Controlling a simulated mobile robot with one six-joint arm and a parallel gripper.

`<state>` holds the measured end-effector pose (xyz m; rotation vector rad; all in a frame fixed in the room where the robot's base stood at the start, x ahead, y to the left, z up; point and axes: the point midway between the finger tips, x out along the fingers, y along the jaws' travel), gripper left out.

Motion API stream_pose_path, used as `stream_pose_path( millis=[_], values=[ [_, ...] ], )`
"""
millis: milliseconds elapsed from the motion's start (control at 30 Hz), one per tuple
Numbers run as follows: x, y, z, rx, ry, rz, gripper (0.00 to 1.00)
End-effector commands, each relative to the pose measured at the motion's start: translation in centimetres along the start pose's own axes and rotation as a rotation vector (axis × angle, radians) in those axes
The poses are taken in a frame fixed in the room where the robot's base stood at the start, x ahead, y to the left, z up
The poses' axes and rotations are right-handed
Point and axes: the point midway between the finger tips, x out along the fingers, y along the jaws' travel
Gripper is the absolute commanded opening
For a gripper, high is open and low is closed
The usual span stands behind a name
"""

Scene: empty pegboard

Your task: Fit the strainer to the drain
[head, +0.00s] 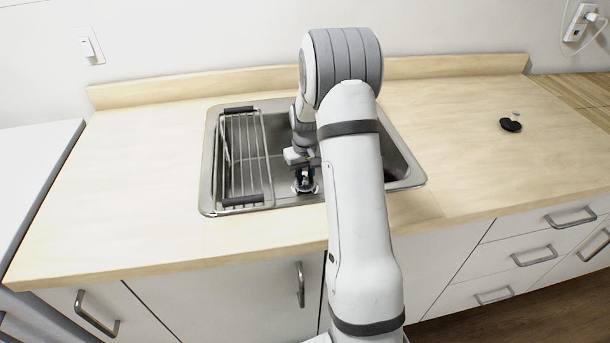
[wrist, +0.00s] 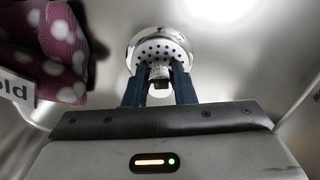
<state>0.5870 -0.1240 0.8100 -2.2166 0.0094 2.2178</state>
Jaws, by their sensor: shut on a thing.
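The strainer (wrist: 178,47) is a round shiny metal disc with small holes and a short central post. It shows at the top middle of the wrist view. My gripper (wrist: 159,84) is shut on the strainer's post, with a dark blue finger on each side. In the head view my gripper (head: 305,183) points down inside the metal sink (head: 208,180), near the front wall. The drain cannot be made out in either view. I cannot tell whether the strainer sits in the drain or above it.
A wire rack (head: 243,160) with dark end bars spans the sink's left side. A maroon cloth with pale dots (wrist: 62,45) lies close to my gripper's left in the wrist view. Small black items (head: 510,125) lie on the right counter. The left counter (head: 130,165) is clear.

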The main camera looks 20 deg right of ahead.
Motion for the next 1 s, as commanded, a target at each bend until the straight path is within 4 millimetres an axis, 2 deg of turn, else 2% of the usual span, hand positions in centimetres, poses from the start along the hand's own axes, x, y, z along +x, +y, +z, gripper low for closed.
stream_pose_path(
  millis=[500, 533, 833, 1000],
  values=[
    [1.4, 0.0, 0.0, 0.0, 0.0, 0.0, 0.0],
    [1.3, 0.0, 0.0, 0.0, 0.001, 0.0, 0.25],
    [1.3, 0.0, 0.0, 0.0, 0.0, 0.0, 0.49],
    [1.3, 0.0, 0.0, 0.0, 0.0, 0.0, 0.49]
  ],
)
